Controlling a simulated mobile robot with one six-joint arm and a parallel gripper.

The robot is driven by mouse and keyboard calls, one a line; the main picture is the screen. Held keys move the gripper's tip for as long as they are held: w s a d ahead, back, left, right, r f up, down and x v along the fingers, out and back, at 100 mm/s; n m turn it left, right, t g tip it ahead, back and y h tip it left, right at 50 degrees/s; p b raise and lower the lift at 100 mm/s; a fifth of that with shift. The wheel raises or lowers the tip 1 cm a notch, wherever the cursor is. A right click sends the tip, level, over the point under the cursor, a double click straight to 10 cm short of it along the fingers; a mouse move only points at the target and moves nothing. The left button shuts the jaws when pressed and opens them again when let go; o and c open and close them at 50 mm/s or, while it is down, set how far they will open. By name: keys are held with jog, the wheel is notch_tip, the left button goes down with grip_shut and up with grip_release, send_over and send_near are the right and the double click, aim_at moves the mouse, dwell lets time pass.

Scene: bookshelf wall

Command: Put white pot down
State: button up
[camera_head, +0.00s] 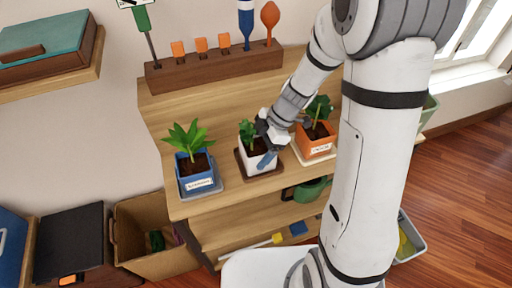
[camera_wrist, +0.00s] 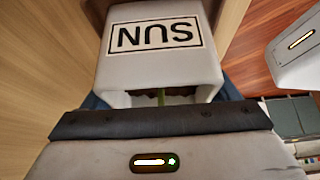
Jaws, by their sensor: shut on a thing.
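The white pot (camera_head: 257,158) holds a green plant and is at the middle of the wooden shelf, over a dark brown saucer (camera_head: 243,172). I cannot tell whether the pot rests on the saucer or is slightly above it. My gripper (camera_head: 268,150) is shut on the white pot, coming from the right. In the wrist view the white pot (camera_wrist: 160,62) fills the centre, with a "SUN" label facing the camera and a little soil and green stem showing. The fingers are mostly hidden there.
A blue pot (camera_head: 196,165) stands on a saucer to the left. An orange pot (camera_head: 314,140) stands close on the right, near my arm. A wooden tool rack (camera_head: 213,66) is at the back. A watering can (camera_head: 310,190) sits on the lower shelf. A cardboard box (camera_head: 150,225) is below left.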

jog(key=o, duration=1.3)
jog(key=shift+r+p, duration=0.2)
jog(key=shift+p, duration=0.2)
jog(key=v, duration=1.1)
jog(key=shift+s+d+r+m+t+h, duration=0.9)
jog(key=shift+s+m, duration=1.4)
jog(key=shift+m, duration=1.25)
jog(key=shift+s+d+r+m+t+h, duration=0.5)
jog(key=shift+s+d+r+m+h, duration=0.7)
jog(key=shift+s+m, duration=1.7)
jog(key=shift+s+d+r+m+t+h, duration=0.75)
jog(key=shift+s+d+m, duration=0.75)
jog(key=shift+m, duration=2.65)
jog(key=shift+s+a+f, duration=0.1)
jog(key=shift+s+a, duration=0.15)
